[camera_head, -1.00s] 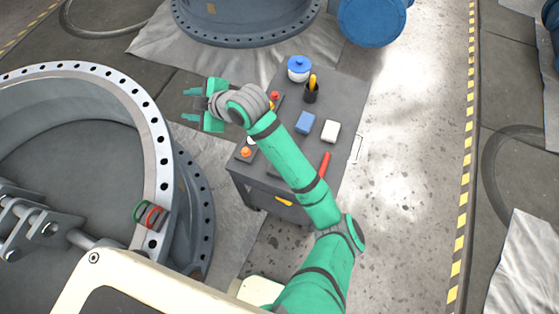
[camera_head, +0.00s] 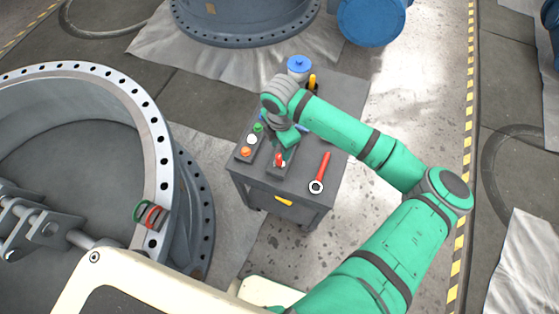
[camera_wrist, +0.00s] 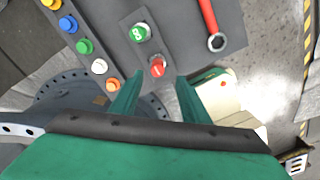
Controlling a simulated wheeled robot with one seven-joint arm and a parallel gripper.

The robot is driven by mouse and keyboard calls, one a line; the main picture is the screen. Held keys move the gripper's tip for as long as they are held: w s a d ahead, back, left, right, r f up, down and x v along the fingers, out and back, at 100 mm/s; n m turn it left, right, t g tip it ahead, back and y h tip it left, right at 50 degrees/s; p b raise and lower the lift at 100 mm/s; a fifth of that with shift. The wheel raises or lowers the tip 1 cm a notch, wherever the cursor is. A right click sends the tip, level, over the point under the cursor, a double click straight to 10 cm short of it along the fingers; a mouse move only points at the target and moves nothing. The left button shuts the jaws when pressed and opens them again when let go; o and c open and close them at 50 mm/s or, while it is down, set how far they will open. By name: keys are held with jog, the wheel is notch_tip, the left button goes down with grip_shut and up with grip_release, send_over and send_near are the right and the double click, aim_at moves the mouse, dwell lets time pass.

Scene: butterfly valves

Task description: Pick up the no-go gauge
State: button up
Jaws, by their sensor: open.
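The no-go gauge, by its red colour, is a small red-topped piece (camera_wrist: 157,67) standing in a dark holder (camera_wrist: 135,22) in the wrist view. A green gauge (camera_wrist: 140,33) stands beside it. In the head view the red gauge (camera_head: 279,160) shows just below my gripper (camera_head: 287,138); the green one is hidden there. In the wrist view my gripper (camera_wrist: 157,84) is open and empty, its two fingers apart. The red gauge appears between and just beyond the fingertips, not gripped. The exact height gap cannot be told.
The cart top (camera_head: 305,185) holds a row of coloured buttons or plugs (camera_head: 251,139) left of the holder and a red-handled ring wrench (camera_head: 320,172) on the right. A blue-lidded jar (camera_head: 299,66) stands behind. A large valve flange (camera_head: 163,150) lies left.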

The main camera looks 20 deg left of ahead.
aim_at(280, 156)
jog(key=shift+w+a+f, duration=0.1)
jog(key=shift+f, duration=1.95)
jog(key=shift+w+f, duration=0.1)
jog(key=shift+f, duration=1.95)
grip_shut()
